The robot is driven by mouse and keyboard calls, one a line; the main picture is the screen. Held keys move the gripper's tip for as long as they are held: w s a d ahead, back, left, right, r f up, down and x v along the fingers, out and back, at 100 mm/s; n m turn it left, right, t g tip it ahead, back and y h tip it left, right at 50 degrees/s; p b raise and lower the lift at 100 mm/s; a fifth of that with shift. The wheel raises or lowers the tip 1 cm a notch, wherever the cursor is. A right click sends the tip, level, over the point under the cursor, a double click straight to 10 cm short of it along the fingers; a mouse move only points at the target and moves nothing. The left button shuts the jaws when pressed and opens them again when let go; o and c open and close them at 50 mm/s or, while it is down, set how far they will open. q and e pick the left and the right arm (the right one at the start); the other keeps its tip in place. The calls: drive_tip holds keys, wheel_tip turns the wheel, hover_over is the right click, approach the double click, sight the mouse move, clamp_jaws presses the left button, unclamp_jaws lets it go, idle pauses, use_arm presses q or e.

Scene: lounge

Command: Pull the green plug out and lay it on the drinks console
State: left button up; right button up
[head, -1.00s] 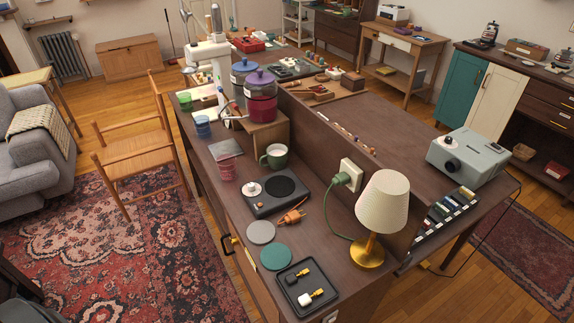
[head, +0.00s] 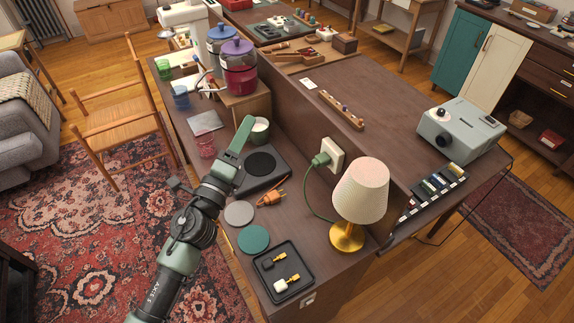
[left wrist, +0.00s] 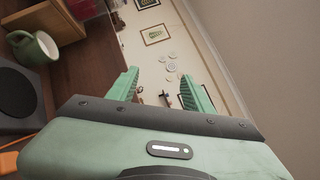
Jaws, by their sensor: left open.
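The green plug (head: 319,160) sits in the pale wall socket (head: 334,154) on the upright panel at the back of the drinks console. Its green cord runs down towards the table lamp (head: 361,194). The drinks console (head: 217,223) is the dark wooden top in front of that panel. My left gripper (head: 245,134) is raised over the console, left of the plug and apart from it. In the left wrist view its two green fingers (left wrist: 158,92) are spread with nothing between them. The plug is not in the left wrist view. My right gripper is not in view.
Near the arm are a hotplate (head: 262,166), a green mug (head: 260,130), also in the left wrist view (left wrist: 34,47), and an orange plug (head: 273,197). Two coasters and a black tray (head: 283,301) lie towards the front. Bare console top shows right of the coasters.

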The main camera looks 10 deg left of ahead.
use_arm(q)
drive_tip(key=w+d+f+m+g+h, duration=0.1)
drive_tip(key=d+f+m+g+h, duration=0.2)
drive_tip(key=d+m+g+h, duration=0.7)
drive_tip(key=m+g+y, duration=0.1)
drive_tip(key=m+y, duration=0.3)
drive_tip(key=m, duration=0.7)
approach(313, 163)
drive_tip(key=w+d, duration=0.2)
drive_tip(key=shift+s+f+b+x, duration=0.15)
drive_tip(key=shift+b+x, duration=0.75)
drive_tip(key=shift+x, duration=1.3)
drive_tip(key=shift+s+f+b+x, duration=0.15)
drive_tip(key=shift+b+x, duration=0.75)
drive_tip(key=shift+x, duration=1.25)
drive_tip(key=shift+w, duration=0.1)
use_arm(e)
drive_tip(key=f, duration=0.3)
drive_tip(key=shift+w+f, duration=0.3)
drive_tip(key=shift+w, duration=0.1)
use_arm(q)
clamp_jaws()
drive_tip(key=shift+o, duration=0.2)
unclamp_jaws()
